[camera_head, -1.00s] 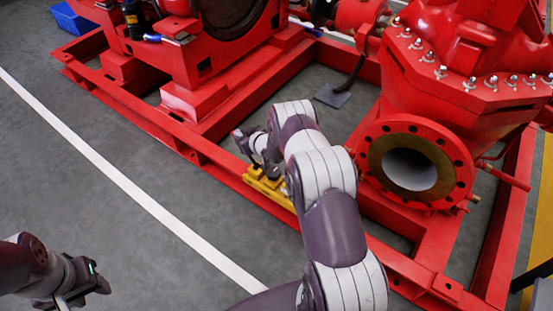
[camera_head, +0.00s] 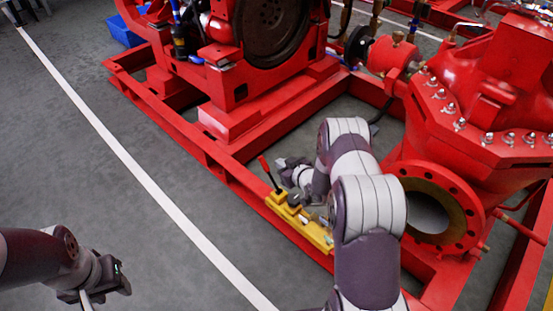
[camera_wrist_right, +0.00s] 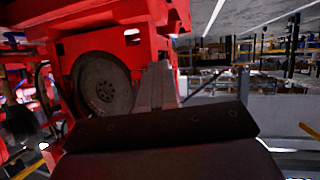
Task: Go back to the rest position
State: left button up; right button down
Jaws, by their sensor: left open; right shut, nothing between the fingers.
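My right gripper (camera_head: 288,165) is beyond the near rail of the red frame, above and behind the yellow block. In the right wrist view its fingers (camera_wrist_right: 158,85) are together, with nothing between them. My left gripper (camera_head: 88,298) is open and empty over the floor at the lower left, partly cut off by the picture's edge. The yellow block (camera_head: 318,234) sits on the near rail and carries a red-handled lever (camera_head: 268,173) tilted to the left. My right arm hides part of the block's right end.
The red base frame (camera_head: 225,165) carries the red engine (camera_head: 222,95) and the red pump (camera_head: 480,85) with its round flange (camera_head: 465,205). A blue bin (camera_head: 125,32) stands behind. The grey floor (camera_head: 120,200) at left, with a white line, is clear.

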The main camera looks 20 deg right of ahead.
jog(key=shift+s+r, duration=0.1)
jog(key=shift+s, duration=0.15)
dwell(0.3)
